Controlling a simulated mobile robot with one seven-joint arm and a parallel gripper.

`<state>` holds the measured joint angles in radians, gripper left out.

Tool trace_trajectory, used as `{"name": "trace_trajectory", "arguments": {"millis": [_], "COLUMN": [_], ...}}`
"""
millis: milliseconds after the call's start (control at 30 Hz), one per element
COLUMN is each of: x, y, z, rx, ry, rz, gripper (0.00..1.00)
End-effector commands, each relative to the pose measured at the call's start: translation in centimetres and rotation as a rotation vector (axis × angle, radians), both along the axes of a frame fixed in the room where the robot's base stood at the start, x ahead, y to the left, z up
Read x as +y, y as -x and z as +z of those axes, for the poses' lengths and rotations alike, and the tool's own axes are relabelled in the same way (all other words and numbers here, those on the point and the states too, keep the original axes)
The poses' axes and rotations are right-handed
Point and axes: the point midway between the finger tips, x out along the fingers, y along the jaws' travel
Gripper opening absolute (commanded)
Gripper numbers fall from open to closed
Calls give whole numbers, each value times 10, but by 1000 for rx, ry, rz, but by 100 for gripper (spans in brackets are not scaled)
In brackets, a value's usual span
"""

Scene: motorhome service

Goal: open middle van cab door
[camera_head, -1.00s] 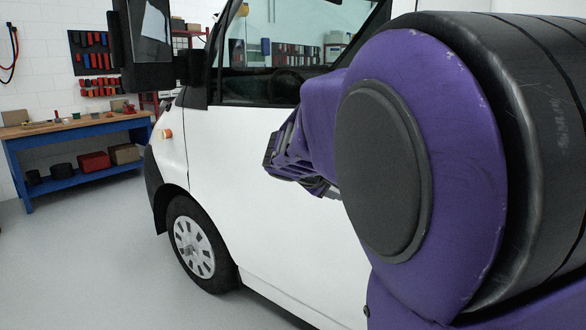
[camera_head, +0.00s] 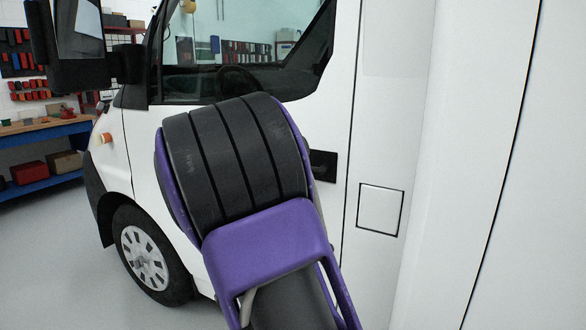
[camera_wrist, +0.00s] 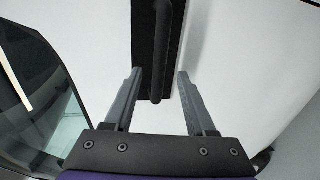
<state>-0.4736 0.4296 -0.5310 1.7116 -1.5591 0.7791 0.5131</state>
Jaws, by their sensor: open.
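The white van cab door (camera_head: 333,120) is shut, its rear edge flush along the dark seam beside the plain body side. Its black handle plate (camera_head: 323,166) shows just right of my arm. In the wrist view, a dark handle bar (camera_wrist: 161,50) on a black plate (camera_wrist: 143,40) points down toward my gripper (camera_wrist: 158,73). My gripper is open, with one finger on each side of the bar's lower end. I see no finger closed on it. In the head view my arm covers the door's middle and hides the gripper.
A black side mirror (camera_head: 78,45) sticks out at upper left. The front wheel (camera_head: 146,252) stands below the door's front. A square flap (camera_head: 380,208) is in the body behind the door. A blue workbench (camera_head: 40,135) is at far left, with clear floor before it.

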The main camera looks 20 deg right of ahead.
Motion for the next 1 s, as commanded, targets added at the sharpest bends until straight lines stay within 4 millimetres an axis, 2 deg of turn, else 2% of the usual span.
{"name": "trace_trajectory", "arguments": {"millis": [100,300,500,800,1000], "x": [-22,-47,-58,-59,-59], "y": [-16,-36,-45,-47,-46], "z": [-6,-13,-15,-16,-15], "rx": [1,0,0,0,0], "ry": [2,0,0,0,0], "rz": [-4,-3,0,1,1], "gripper": [56,56,56,56,20]}}
